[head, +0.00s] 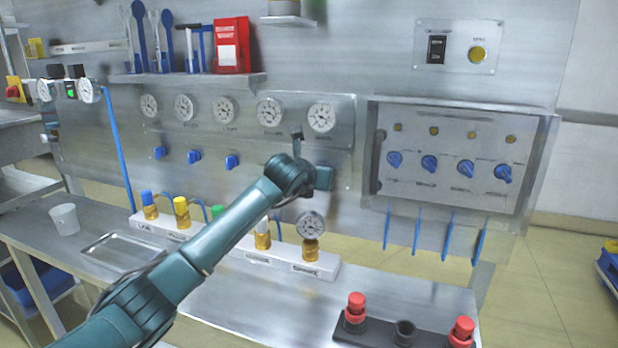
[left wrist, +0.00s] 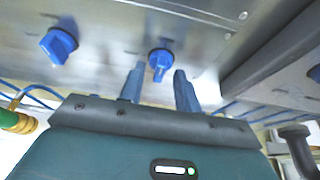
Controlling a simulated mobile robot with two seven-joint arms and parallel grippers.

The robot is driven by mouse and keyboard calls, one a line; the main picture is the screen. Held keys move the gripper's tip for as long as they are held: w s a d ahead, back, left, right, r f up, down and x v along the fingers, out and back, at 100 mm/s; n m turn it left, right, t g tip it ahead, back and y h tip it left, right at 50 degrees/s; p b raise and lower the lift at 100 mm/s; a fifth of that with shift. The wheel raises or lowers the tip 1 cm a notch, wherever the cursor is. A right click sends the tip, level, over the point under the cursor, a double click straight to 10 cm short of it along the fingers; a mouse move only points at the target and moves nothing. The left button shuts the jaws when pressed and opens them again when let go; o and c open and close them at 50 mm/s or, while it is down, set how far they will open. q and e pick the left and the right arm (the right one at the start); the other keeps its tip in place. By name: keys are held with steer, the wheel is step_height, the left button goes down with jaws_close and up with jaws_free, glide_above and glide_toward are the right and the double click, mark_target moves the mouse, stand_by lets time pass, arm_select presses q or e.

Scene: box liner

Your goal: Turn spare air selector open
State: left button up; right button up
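My left gripper (head: 318,178) is at the rightmost selector position of the gauge panel (head: 347,140), below the last gauge, and hides that selector in the head view. In the left wrist view, the blue selector (left wrist: 160,62) sits just beyond and between the fingertips of my open left gripper (left wrist: 159,74). Its handle points roughly downward in that view. I see no contact. A neighbouring blue selector (left wrist: 58,45) shows at left. Three more blue selectors, one of them here (head: 232,162), show in the head view. Labels are too small to read. My right gripper is not in view.
A raised panel box (head: 455,160) with several blue knobs stands close right of the gripper. A shelf (head: 188,79) holds tools and a red box. Below are a valve manifold (head: 290,262), a metal tray (head: 122,250) and a black holder with red-capped items (head: 385,335).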

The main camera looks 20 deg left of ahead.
arm_select(q)
steer(key=b+v, duration=0.2)
steer(key=v, duration=1)
steer(key=shift+s+b, duration=0.25)
steer(key=shift+b, duration=0.05)
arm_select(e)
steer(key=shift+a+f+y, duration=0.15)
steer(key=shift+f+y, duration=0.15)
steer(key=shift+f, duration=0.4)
arm_select(q)
steer(key=shift+r, duration=0.1)
